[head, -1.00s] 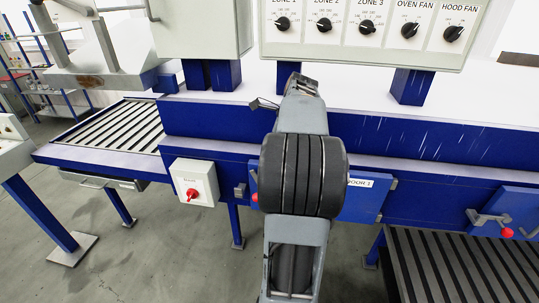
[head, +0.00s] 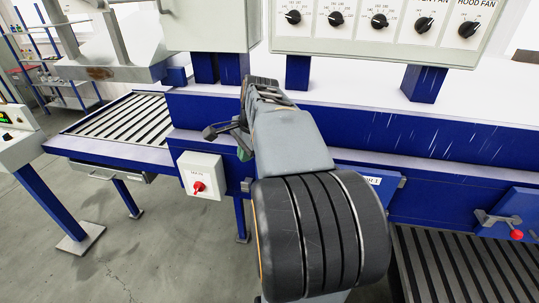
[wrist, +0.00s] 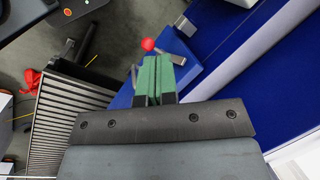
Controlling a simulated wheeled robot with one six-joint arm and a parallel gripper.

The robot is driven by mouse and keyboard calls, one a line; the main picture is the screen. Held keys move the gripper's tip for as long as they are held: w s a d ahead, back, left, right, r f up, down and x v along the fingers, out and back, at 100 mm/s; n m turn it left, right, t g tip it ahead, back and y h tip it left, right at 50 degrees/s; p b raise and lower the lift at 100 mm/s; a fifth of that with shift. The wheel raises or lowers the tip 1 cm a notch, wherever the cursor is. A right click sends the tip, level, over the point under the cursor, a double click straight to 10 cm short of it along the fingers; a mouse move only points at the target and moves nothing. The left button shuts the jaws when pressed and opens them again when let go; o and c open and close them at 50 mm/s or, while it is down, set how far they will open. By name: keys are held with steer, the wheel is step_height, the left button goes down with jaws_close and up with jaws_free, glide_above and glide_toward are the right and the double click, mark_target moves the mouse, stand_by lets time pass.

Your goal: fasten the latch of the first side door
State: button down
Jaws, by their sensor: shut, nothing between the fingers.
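The first side door (head: 372,180) is blue, with a white label; my arm covers most of it in the head view. Its latch is hidden there. In the wrist view a red latch knob (wrist: 148,44) lies just beyond my fingertips, beside a blue door panel (wrist: 178,58). A thin grey lever shows partly behind the fingers. My gripper (wrist: 158,62) has green fingers, shut together and empty. In the head view its green tip (head: 244,154) shows left of my arm. I cannot tell whether the fingers touch the lever.
A white switch box (head: 199,176) with a red knob is left of the door. Another door latch with a red knob (head: 516,235) is at the right. The control panel (head: 380,25) hangs above. A roller conveyor (head: 120,118) stands at the left; open floor lies before it.

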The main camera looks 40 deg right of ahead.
steer(key=s+a+f+n+t, duration=0.1)
steer(key=s+a+f+n, duration=0.2)
steer(key=a+n, duration=0.6)
steer(key=s+a+f+n+t+h, duration=0.1)
steer(key=s+a+f+n, duration=0.3)
steer(key=a+n, duration=0.4)
steer(key=shift+s+a+n, duration=0.15)
steer(key=shift+a+n, duration=0.2)
steer(key=shift+n, duration=0.85)
steer(key=shift+a+f, duration=0.1)
